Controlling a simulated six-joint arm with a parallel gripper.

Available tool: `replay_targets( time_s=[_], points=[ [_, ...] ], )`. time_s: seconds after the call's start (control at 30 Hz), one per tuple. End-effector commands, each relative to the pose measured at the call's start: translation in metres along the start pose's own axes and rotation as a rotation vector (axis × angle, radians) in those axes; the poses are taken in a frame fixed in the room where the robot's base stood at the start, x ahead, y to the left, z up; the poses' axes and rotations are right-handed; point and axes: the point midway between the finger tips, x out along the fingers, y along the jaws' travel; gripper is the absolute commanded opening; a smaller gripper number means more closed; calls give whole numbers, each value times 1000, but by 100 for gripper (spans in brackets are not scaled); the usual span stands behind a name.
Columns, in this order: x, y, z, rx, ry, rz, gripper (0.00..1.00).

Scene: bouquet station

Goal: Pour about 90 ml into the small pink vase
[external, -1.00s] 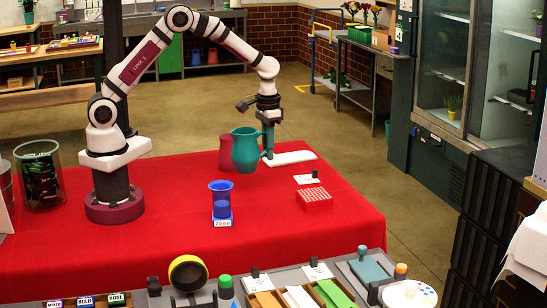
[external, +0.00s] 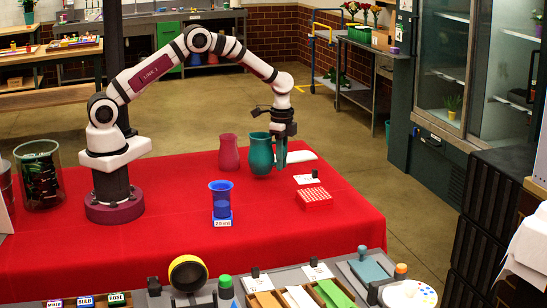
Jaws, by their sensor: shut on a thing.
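The small pink vase (external: 229,152) stands upright on the red cloth at the back middle. The teal pitcher (external: 260,155) is upright just to its right, with a narrow gap between them in the picture. My gripper (external: 281,152) points down at the pitcher's right side, shut on its handle. The fingers and handle overlap there, so the exact grip is hard to make out. I cannot tell whether the pitcher's base touches the cloth. The liquid inside the pitcher and vase is not visible.
A blue cup (external: 221,199) with a number label stands in front on the red cloth (external: 130,245). A red rack (external: 314,198) and a white card (external: 306,179) lie to the right. A white plate (external: 300,156) lies behind my gripper. The cloth's left front is clear.

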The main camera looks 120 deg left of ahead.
Motion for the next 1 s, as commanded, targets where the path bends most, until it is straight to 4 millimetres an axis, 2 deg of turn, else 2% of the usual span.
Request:
replay_targets(
  time_s=[0.13, 0.47, 0.77, 1.0],
  points=[
    [7, -5, 0, 84, 1, -1, 0],
    [6, -5, 0, 92, 8, -1, 0],
    [-3, -6, 6, 89, 105, 4, 0],
    [-16, -7, 15, 87, 252, 10, 0]
  ],
)
